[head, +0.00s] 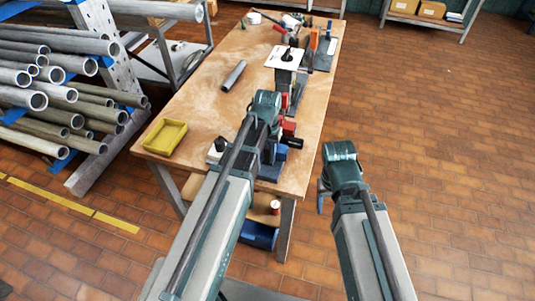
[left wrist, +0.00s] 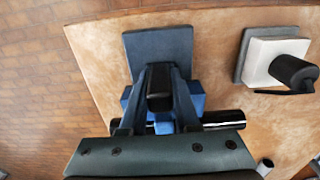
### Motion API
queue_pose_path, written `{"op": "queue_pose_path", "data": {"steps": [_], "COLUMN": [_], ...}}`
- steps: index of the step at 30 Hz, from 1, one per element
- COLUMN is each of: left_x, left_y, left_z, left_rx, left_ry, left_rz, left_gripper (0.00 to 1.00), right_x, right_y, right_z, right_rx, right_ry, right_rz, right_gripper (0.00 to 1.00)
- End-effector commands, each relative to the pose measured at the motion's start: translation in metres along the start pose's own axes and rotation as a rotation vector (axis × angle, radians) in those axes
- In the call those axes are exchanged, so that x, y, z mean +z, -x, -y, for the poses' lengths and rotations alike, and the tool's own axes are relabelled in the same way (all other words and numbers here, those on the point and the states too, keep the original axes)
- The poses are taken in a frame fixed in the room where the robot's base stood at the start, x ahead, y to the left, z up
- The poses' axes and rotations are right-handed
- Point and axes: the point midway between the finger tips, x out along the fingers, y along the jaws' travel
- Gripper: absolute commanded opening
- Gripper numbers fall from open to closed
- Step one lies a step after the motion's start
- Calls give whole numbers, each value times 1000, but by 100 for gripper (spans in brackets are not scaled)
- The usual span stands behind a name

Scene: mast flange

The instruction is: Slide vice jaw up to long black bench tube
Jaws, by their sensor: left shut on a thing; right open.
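The blue bench vice (head: 270,172) stands near the table's front right corner. In the left wrist view its flat blue plate (left wrist: 158,45) lies on the table. My left gripper (left wrist: 158,78) is shut on a black upright part of the blue vice jaw (left wrist: 196,104). The long black bench tube (head: 292,142) sticks out to the right of the vice; it also shows in the left wrist view (left wrist: 224,118). My gripper hides much of it, and I cannot tell whether jaw and tube touch. My right gripper (head: 322,195) is open and empty, off the table's right edge.
A white block with a black knob (head: 217,151) stands left of the vice. A yellow tray (head: 165,138), a grey tube (head: 233,76) and a white plate (head: 285,58) are on the table (head: 205,95). A pipe rack (head: 100,50) stands left; floor at right is clear.

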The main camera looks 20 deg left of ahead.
Motion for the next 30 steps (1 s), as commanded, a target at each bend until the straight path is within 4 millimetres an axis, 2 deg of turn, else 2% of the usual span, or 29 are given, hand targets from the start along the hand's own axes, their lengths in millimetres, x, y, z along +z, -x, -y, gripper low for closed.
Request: {"op": "queue_pose_path", "data": {"steps": [9,17,18,23,30], "left_x": [-48,-48,-49,-48,-47], "left_y": [0,0,0,0,0], "left_z": [0,0,0,0,0], "left_rx": [0,0,0,0,0], "left_ry": [0,0,0,0,0], "left_rz": [0,-4,-4,-3,-1], "left_gripper": [0,0,32,60,60], "right_x": [0,0,0,0,0], "right_y": [0,0,0,0,0], "right_z": [0,0,0,0,0], "right_rx": [0,0,0,0,0], "right_ry": [0,0,0,0,0], "right_rz": [0,0,0,0,0], "right_gripper": [62,62,62,62,62]}}
